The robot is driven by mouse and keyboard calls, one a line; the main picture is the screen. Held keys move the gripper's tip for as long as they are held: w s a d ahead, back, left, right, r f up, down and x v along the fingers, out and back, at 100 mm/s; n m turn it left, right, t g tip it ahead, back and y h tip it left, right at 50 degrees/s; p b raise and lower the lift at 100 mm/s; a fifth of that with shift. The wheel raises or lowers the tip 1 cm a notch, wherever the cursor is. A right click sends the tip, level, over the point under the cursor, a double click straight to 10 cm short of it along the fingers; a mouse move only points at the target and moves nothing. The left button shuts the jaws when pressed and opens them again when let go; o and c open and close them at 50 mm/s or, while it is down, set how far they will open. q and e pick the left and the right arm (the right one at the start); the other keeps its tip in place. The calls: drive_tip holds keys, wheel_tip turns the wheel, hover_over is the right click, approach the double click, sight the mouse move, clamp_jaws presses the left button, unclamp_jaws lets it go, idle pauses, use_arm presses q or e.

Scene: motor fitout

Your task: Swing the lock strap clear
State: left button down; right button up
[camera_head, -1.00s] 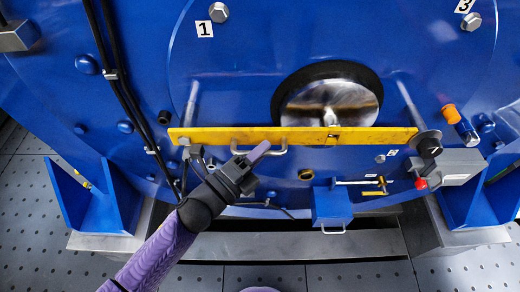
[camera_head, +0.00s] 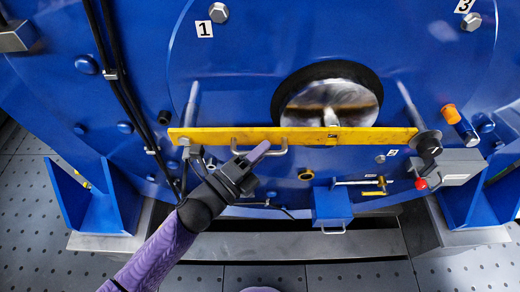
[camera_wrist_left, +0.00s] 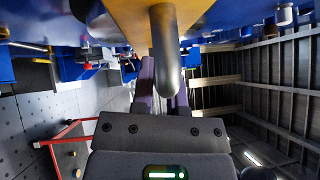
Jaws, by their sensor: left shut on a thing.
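The lock strap (camera_head: 375,136) is a long yellow bar lying level across the blue motor housing, in front of the lower part of a round shiny opening. A grey U-shaped handle (camera_head: 284,149) hangs from its lower edge, left of the middle. My left gripper (camera_head: 258,153) is shut on the handle. In the left wrist view the handle (camera_wrist_left: 163,45) comes down from the yellow strap (camera_wrist_left: 126,18) between the purple fingers (camera_wrist_left: 164,88). Their exact contact is partly hidden. My right gripper is not in view.
The shiny metal shaft end (camera_head: 330,100) sits behind the strap. A dark knob (camera_head: 429,146) is near the strap's right end. A blue box (camera_head: 332,207) is below the strap. Black cables (camera_head: 128,95) run down at left. Blue brackets (camera_head: 100,205) flank the housing.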

use_arm(q)
drive_tip(key=shift+r, duration=0.15)
idle(0.4)
drive_tip(key=shift+r+n+t, duration=0.4)
drive_tip(key=shift+r+n, duration=0.1)
drive_tip(key=shift+r, duration=0.05)
drive_tip(key=a+r+n+t+y, duration=0.1)
drive_tip(key=a+r+n+t, duration=0.3)
drive_tip(key=r+n+t, duration=0.45)
drive_tip(key=a+r+n+t+y+p, duration=0.1)
drive_tip(key=a+r+n+y+p, duration=0.1)
drive_tip(key=a+n+y, duration=0.5)
drive_tip(key=a+r+n+y+p, duration=0.1)
drive_tip(key=a+r+n+y, duration=0.2)
drive_tip(key=a+n+y, duration=0.4)
drive_tip(key=shift+n+t+y+p, duration=0.4)
drive_tip(key=shift+n+y, duration=3.8)
drive_tip(key=shift+n, duration=1.95)
drive_tip(key=c, duration=0.6)
unclamp_jaws()
drive_tip(key=shift+a, duration=0.15)
drive_tip(key=shift+c, duration=0.2)
